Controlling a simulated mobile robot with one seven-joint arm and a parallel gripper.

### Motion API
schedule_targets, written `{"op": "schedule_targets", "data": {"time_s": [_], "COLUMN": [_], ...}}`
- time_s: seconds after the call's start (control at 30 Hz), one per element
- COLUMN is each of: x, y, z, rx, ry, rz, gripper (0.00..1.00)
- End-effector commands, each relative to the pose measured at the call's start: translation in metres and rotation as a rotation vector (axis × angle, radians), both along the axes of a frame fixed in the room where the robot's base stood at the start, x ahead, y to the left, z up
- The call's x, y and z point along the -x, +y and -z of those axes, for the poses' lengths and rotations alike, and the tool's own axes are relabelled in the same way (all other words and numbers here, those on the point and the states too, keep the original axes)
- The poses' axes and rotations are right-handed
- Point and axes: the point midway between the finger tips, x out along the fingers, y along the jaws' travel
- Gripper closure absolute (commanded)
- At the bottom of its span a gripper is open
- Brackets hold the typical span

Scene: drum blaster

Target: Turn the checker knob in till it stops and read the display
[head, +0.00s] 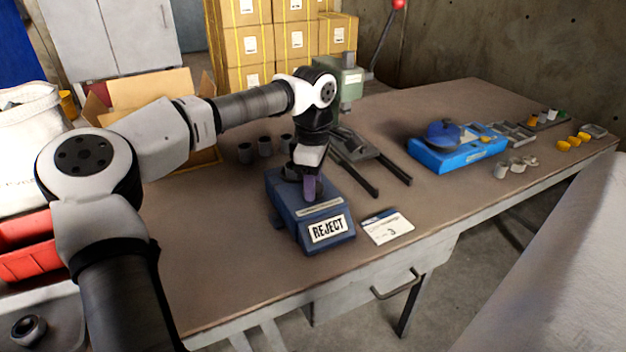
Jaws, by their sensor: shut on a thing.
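The checker (285,205) is a dark blue box on the workbench, left of the middle of the head view. Its white front panel (328,229) shows the word "REJECT" in black letters. My gripper (309,186) points down onto the top of the checker and is shut on the checker knob. The knob is mostly hidden by the gripper, so how far in it is turned cannot be told. A small purple part shows at the fingertips. It is too small to tell whether it belongs to the knob or the gripper.
A white card (387,226) lies right of the checker. Several dark cups (265,146) stand behind it. A green press (350,85) with dark rails stands at the back. A blue tray (455,152) with a round blue thing (443,133) and small parts lie right. The bench front is clear.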

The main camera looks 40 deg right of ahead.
Motion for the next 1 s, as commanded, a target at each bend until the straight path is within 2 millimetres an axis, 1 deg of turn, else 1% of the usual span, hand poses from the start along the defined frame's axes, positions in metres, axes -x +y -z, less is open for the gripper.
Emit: {"op": "schedule_targets", "data": {"time_s": [0.2,0.3,0.43,0.7,0.73,0.87,1.0], "x": [-0.0003,-0.0005,-0.0007,-0.0008,-0.0008,-0.0007,-0.0005], "y": [0.0004,0.0004,0.0004,0.0004,0.0004,0.0004,0.0003], "z": [-0.0016,-0.0011,-0.0008,-0.0007,-0.0007,-0.0006,-0.0004], "rx": [-0.001,-0.001,-0.001,0.0,0.0,0.0,-0.001], "ry": [0.001,-0.001,-0.001,-0.002,-0.002,-0.001,-0.001], "rz": [-0.207,-0.274,-0.31,-0.312,-0.312,-0.311,-0.31], "gripper": [0.82,0.82,0.82,0.82,0.55,0.38,0.37]}}
